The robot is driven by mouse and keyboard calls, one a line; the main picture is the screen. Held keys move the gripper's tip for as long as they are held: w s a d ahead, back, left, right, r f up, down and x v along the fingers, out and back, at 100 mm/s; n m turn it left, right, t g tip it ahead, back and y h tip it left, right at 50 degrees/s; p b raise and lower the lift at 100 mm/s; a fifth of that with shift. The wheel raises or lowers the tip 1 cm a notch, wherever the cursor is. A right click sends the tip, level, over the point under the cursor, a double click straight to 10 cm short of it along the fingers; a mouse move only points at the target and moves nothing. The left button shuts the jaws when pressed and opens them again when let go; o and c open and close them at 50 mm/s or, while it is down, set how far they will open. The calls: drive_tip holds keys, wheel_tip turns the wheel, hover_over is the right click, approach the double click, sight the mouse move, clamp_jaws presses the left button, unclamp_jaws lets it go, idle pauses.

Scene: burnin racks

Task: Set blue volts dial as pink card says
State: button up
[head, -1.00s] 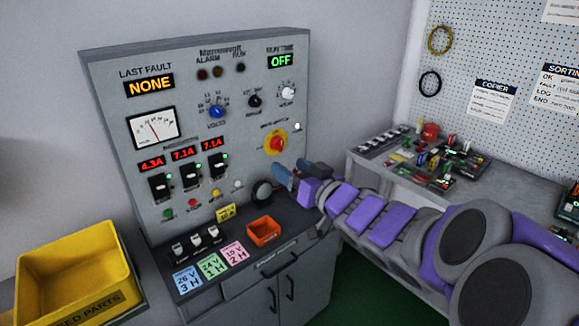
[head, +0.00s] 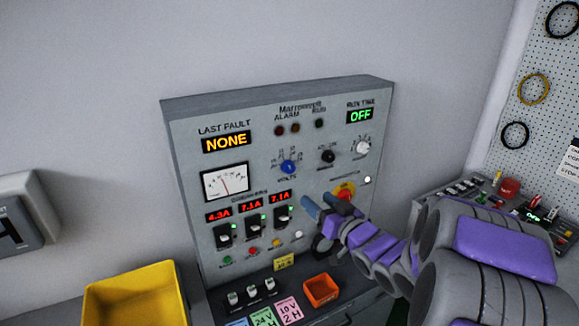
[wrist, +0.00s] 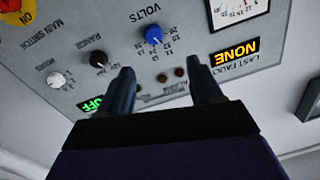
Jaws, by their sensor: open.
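The blue volts dial (head: 289,167) sits on the upper middle of the grey panel, with numbers around it. It also shows in the wrist view (wrist: 153,35), where the panel appears upside down. The pink card (head: 289,310) lies on the ledge below the panel and reads 10 V, 2 H; its lower edge is cut off. My gripper (head: 318,206) is in front of the panel, below and right of the dial. In the wrist view its two fingers (wrist: 163,85) are apart with nothing between them, and the dial lies beyond the gap.
A black range knob (head: 328,156) and a white hours knob (head: 363,147) are right of the dial. The red main switch (head: 345,191) is close to my gripper. An orange bin (head: 321,289) and a yellow bin (head: 137,298) stand below.

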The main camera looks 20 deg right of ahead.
drive_tip(key=p, duration=0.5)
approach(291, 170)
drive_tip(key=w, duration=0.6)
drive_tip(key=w+a, duration=0.1)
drive_tip(key=w, duration=0.1)
drive_tip(key=shift+a, duration=0.15)
drive_tip(key=shift+w+a+r, duration=0.1)
drive_tip(key=shift+w+a, duration=0.3)
drive_tip(key=shift+w, duration=0.05)
drive_tip(key=shift+d, duration=1.1)
drive_tip(key=shift+c, duration=1.2)
drive_tip(key=shift+a, duration=0.7)
drive_tip(key=c, duration=0.5)
drive_tip(key=shift+d, duration=0.25)
drive_tip(key=c, duration=0.3)
